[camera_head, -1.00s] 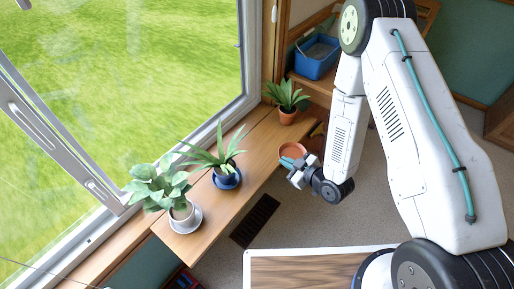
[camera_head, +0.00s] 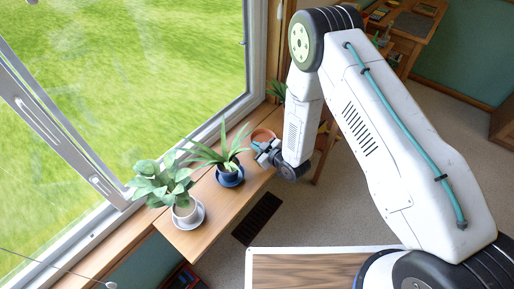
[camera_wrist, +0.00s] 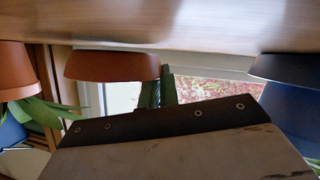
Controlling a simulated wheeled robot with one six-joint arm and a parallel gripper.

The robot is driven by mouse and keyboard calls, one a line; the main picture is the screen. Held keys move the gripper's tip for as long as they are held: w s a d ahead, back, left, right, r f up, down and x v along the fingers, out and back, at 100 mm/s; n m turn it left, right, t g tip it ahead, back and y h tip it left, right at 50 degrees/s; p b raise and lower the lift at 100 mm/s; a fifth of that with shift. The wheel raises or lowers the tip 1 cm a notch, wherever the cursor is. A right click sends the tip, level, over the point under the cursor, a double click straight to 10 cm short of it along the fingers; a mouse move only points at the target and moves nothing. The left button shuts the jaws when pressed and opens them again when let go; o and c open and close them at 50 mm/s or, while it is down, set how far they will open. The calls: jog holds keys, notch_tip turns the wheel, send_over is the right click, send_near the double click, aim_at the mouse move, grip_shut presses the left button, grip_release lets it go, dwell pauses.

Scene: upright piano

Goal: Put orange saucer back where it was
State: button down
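The orange saucer (camera_head: 263,135) is at my gripper's fingertips over the window shelf, between the blue-potted plant and the rear plant. My gripper (camera_head: 262,148) is shut on its near rim. In the wrist view, which looks upside down, the saucer (camera_wrist: 112,66) shows edge-on, roughly level and very close to the shelf surface. I cannot tell whether it touches the shelf. The fingertips are mostly hidden behind my gripper's body there.
The wooden shelf (camera_head: 205,225) runs along the window. It bears a spiky plant in a blue pot (camera_head: 230,174) left of my gripper and a leafy plant in a white pot (camera_head: 186,210) farther left. A rear plant (camera_head: 278,90) is partly hidden by my arm.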

jog(key=shift+f, duration=0.4)
jog(key=c, duration=1.6)
grip_release()
jog(key=shift+f, duration=0.1)
